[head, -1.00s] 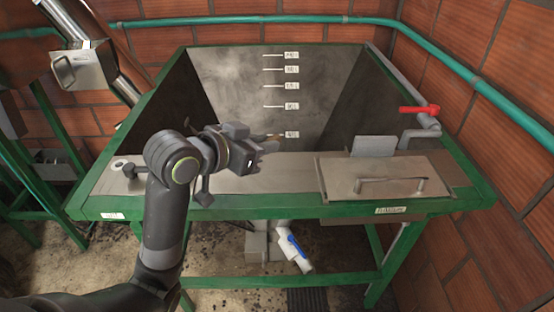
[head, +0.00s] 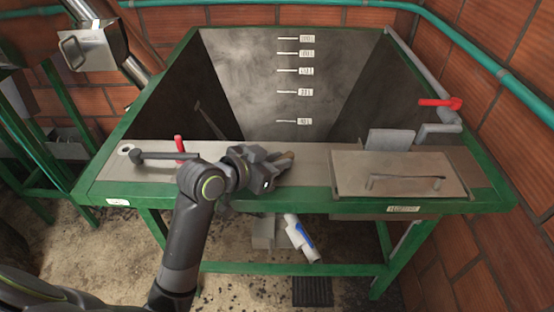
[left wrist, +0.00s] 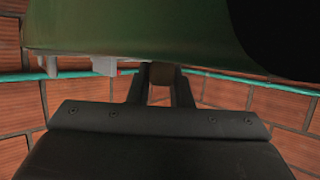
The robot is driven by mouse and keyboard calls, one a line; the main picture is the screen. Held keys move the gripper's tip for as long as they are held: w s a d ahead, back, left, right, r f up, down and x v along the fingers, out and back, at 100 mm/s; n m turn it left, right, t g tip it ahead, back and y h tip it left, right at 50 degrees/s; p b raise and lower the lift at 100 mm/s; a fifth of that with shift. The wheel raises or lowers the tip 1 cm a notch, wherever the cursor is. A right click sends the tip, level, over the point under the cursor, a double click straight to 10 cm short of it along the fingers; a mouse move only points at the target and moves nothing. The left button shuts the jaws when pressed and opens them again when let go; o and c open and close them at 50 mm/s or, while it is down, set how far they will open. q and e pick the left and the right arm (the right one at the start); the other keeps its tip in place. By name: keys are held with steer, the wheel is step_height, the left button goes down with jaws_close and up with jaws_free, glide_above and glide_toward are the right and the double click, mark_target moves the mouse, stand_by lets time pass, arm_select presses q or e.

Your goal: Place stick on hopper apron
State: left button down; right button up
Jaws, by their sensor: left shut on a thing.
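The stick (head: 287,156) shows as a short brown end at the tips of my left gripper (head: 281,160). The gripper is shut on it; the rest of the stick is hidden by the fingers. In the left wrist view a brown end, likely the stick (left wrist: 162,74), sits between the two dark fingers. The hopper apron (head: 308,182) is the flat metal strip along the front of the hopper. The gripper and stick appear over the apron, near its back edge in the head view. I cannot tell whether the stick touches it. My right gripper is not in view.
A hinged metal lid (head: 395,175) with a handle covers the apron's right part. A dark lever (head: 165,155) and a red handle (head: 179,146) stand at its left. The deep hopper (head: 265,85) opens behind. A red-handled valve (head: 440,102) is at right.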

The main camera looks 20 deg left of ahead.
arm_select(q)
steer(key=shift+f, duration=0.2)
steer(key=c, duration=1.6)
jaws_free()
steer(key=shift+o, duration=1.4)
steer(key=shift+r, duration=0.1)
steer(key=shift+r, duration=0.1)
